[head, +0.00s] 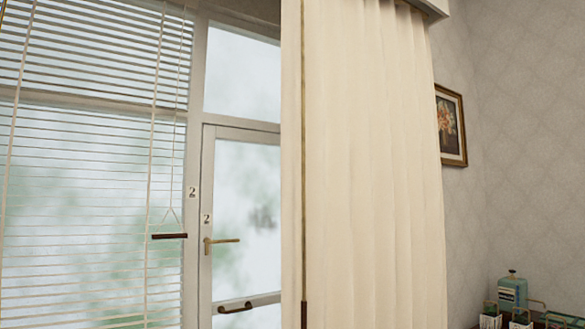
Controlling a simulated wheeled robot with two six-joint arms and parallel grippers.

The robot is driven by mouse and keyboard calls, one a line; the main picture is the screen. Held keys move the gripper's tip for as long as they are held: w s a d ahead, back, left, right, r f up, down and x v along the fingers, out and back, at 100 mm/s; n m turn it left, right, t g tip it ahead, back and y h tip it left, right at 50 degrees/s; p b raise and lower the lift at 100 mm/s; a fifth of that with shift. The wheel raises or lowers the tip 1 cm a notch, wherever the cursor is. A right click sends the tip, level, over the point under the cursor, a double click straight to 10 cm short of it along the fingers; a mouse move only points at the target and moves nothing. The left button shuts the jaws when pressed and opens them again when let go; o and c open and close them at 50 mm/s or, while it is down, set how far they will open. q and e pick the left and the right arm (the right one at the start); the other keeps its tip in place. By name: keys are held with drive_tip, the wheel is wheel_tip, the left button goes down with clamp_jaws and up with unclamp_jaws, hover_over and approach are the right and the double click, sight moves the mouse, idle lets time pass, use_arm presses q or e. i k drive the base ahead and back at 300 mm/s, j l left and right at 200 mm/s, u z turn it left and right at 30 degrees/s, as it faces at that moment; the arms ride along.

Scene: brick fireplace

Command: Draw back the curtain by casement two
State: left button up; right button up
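A cream curtain (372,170) hangs in long vertical folds at the middle right, from a pale pelmet at the top. Its left edge overlaps the right side of a white-framed glazed casement (240,210) marked with a 2. A thin wand (304,200) hangs along the curtain's left part, with a darker lower end at the bottom of the picture. The casement has a brass lever handle (222,241) and a lower dark handle (235,308). The curtain's lower end is out of frame. Neither of my grippers is in view.
A slatted blind (80,190) covers the window at left, with cords and a dark pull bar (169,236) hanging in front. A framed picture (451,125) hangs on the right wall. A green device (513,292) and small items stand at the lower right.

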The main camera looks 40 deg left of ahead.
sight(363, 246)
drive_tip(key=u, duration=1.15)
